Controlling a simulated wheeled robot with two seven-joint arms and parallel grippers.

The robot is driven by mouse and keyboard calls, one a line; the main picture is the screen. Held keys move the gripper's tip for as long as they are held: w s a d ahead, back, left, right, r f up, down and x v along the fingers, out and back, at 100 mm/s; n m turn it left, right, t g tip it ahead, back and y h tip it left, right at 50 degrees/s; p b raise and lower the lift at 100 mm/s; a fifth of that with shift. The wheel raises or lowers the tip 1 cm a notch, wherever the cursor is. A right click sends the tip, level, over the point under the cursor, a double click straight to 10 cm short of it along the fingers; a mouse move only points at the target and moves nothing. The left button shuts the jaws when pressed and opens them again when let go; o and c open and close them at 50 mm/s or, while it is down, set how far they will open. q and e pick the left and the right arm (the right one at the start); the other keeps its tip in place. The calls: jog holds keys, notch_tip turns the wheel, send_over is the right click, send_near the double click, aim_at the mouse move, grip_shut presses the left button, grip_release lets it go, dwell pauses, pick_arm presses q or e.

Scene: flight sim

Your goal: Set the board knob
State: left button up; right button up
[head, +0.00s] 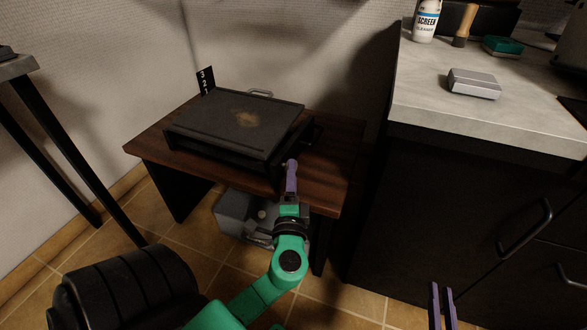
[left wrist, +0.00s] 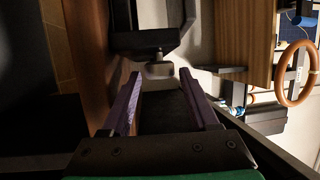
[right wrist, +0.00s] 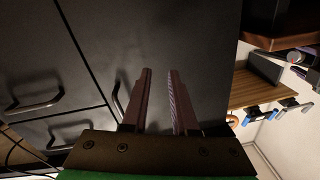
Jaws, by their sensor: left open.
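The board (head: 236,121) is a flat black griddle-like unit with a brown worn patch on top, on a small dark wooden table. A small pale grey knob (left wrist: 160,70) sticks out from a black housing in the left wrist view. My left gripper (head: 291,164) has purple fingers and is at the board's front right corner. In the left wrist view, the left gripper (left wrist: 160,76) is open, with the knob between or just beyond its fingertips; contact is not visible. The knob is hidden in the head view. My right gripper (head: 441,288) is open and empty, low before the dark cabinet.
The wooden table (head: 335,165) has bare top right of the board. A grey counter (head: 425,95) over dark cabinets stands at right, holding a white bottle (head: 425,22) and a metal box (head: 474,83). A black padded seat (head: 125,290) is at lower left. A grey bin (head: 233,212) sits beneath the table.

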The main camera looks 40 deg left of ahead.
pick_arm(q)
jog(key=x, duration=0.3)
jog(key=shift+w+a, duration=0.15)
grip_shut()
pick_arm(e)
jog(key=shift+w+r, duration=0.35)
jog(key=shift+r, duration=0.3)
